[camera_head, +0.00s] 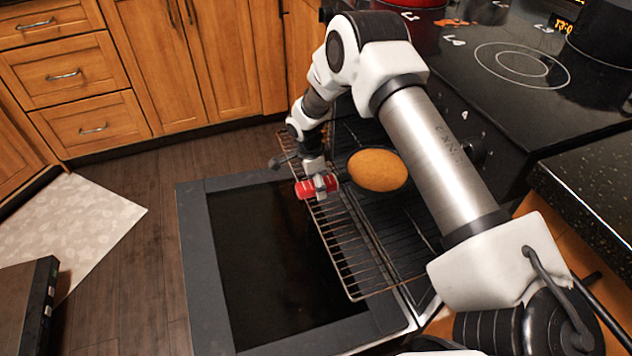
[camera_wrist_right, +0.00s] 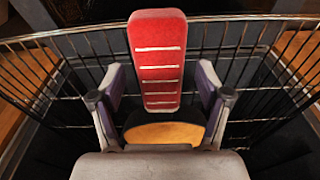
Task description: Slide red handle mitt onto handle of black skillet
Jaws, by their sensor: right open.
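The black skillet holds a round golden-brown food and sits on the oven rack; its dark rim (camera_head: 348,160) shows around the food, and the food's near edge also shows in the right wrist view. The red mitt (camera_head: 304,189), with pale cross stripes, is left of the skillet. In the right wrist view the mitt (camera_wrist_right: 157,60) lies lengthwise, its lower end close to the skillet. No bare handle shows, so I cannot tell how far the mitt is over it. My right gripper (camera_head: 318,184) is open, its two fingers (camera_wrist_right: 160,92) either side of the mitt with gaps. My left gripper is out of view.
The wire rack (camera_head: 352,262) is pulled out above the lowered oven door (camera_head: 205,290). The black cooktop (camera_head: 500,100) and a dark pot (camera_head: 605,35) are above at the right. Wooden cabinets (camera_head: 65,75) line the back left, with open floor before them.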

